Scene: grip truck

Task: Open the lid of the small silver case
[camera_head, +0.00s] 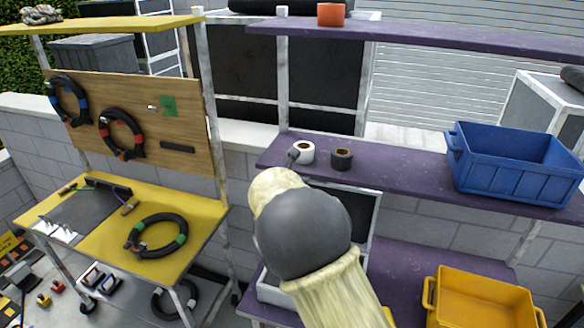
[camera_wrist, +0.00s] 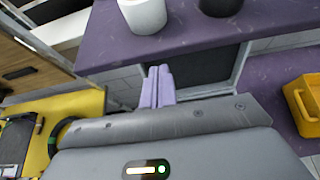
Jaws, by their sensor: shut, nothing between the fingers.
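The small silver case (camera_head: 272,291) stands on the lower purple shelf, mostly hidden behind my arm in the head view. Its lid (camera_head: 361,213) appears raised, standing steeply with a dark inner face and pale rim towards me. In the wrist view the dark lid panel (camera_wrist: 208,68) shows just beyond my fingers. My gripper (camera_wrist: 158,72) is shut and empty, its two pale purple fingers together in front of the lid panel. I cannot tell whether they touch it. In the head view my arm hides the fingers.
A yellow crate (camera_head: 482,302) stands right of the case. A yellow workbench (camera_head: 195,205) is at left.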

